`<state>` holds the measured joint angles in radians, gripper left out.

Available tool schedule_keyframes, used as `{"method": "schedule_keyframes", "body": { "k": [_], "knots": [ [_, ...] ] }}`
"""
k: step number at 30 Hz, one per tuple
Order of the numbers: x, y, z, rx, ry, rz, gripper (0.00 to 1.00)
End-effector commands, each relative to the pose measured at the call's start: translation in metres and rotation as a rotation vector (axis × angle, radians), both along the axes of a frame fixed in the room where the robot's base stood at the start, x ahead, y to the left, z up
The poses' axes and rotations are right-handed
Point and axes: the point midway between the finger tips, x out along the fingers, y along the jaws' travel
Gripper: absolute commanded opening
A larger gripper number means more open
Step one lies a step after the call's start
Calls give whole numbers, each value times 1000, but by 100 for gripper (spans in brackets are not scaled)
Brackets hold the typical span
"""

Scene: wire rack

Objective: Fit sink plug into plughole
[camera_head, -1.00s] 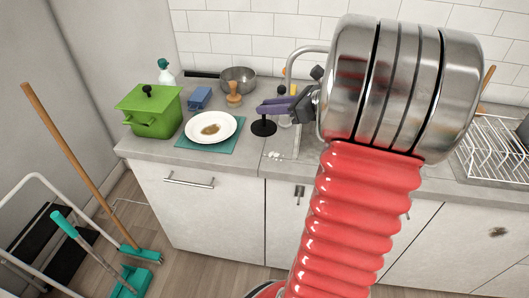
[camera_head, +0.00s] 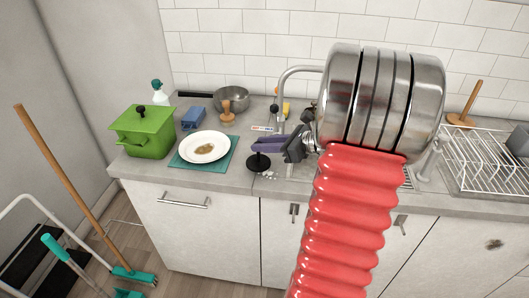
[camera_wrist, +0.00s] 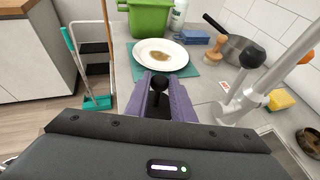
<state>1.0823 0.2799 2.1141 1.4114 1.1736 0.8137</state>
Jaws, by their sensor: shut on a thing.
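The sink plug is a black disc with an upright stem and knob (camera_head: 258,162). My gripper (camera_head: 262,145), with purple fingers, is shut on its upper part. In the head view the plug appears over the counter left of the sink, near the front edge; I cannot tell if it touches. In the wrist view the plug's dark knob (camera_wrist: 159,84) shows between the fingertips (camera_wrist: 160,82). The sink is mostly hidden behind my arm in the head view. The plughole is not visible.
A white plate with a brown stain (camera_head: 205,147) lies on a teal mat (camera_head: 185,160). Behind are a green pot (camera_head: 142,135), a blue sponge (camera_head: 192,119), a wooden-handled brush (camera_head: 227,112) and a pan (camera_head: 232,97). The faucet (camera_head: 284,85) rises behind my gripper. A wire rack (camera_head: 485,160) stands right.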

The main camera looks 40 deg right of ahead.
Motion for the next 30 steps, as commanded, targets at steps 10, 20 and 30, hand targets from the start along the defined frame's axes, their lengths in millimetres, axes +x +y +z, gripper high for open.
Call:
{"method": "schedule_keyframes", "body": {
  "k": [10, 20, 30],
  "knots": [
    [0, 0, -33, 1, 1, -2, 0],
    [-1, -1, -35, 1, 0, -3, 0],
    [-1, -1, -34, 1, 0, -3, 41]
  ]
}}
